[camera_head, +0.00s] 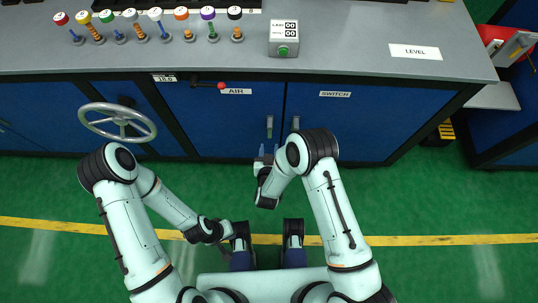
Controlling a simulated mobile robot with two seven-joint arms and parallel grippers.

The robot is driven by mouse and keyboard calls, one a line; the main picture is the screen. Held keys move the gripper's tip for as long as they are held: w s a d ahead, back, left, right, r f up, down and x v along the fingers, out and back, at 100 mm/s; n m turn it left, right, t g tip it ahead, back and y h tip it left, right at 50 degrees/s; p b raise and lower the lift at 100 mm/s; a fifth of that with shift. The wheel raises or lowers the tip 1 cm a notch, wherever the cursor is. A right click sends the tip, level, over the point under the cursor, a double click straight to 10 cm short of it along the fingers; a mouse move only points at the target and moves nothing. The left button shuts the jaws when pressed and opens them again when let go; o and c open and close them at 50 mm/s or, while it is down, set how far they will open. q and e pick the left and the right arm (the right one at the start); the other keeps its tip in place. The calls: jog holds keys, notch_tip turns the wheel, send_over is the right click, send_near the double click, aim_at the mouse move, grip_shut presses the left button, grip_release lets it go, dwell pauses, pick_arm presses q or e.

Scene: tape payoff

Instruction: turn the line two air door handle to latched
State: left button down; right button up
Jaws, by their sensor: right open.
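The blue door labelled AIR (220,120) is in the cabinet front. A grey upright bar handle (269,127) sits near its right edge. My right gripper (264,152) is open, just below this handle in the picture; its fingers are small and partly hidden by my wrist. I see no clear contact with the handle. My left gripper (228,231) is low in the picture, away from the doors; its fingers are not clear.
A SWITCH door (345,120) with its own handle (296,123) adjoins on the right. A red-knobbed lever (210,85) is above the AIR door. A grey handwheel (117,121) stands out at left. The green floor (420,205) is open.

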pick_arm(q)
jog(key=shift+s+d+r, duration=0.2)
jog(key=shift+s+r, duration=0.15)
jog(key=shift+s, duration=0.15)
pick_arm(e)
jog(key=v, duration=0.3)
jog(key=shift+s+r, duration=0.15)
jog(key=shift+s, duration=0.15)
pick_arm(q)
notch_tip(320, 180, up, 13)
jog(key=g+p, duration=0.1)
jog(key=p, duration=1.3)
jog(key=shift+w, duration=0.15)
pick_arm(e)
jog(key=s+d+r+m+g+y, duration=0.1)
jog(key=s+d+g, duration=0.2)
jog(key=s+g, duration=0.2)
jog(key=s+d+r+m+g+y, duration=0.1)
jog(key=s+d+r+g+y, duration=0.1)
jog(key=s, duration=0.9)
jog(key=s+d+r+m+g+y, duration=0.1)
jog(key=s+d+r+g, duration=0.1)
jog(key=s+d+g, duration=0.3)
jog(key=s+g, duration=0.2)
jog(key=s, duration=0.1)
jog(key=shift+s+g+y, duration=0.3)
jog(key=shift+s+y, duration=0.05)
jog(key=shift+y, duration=0.05)
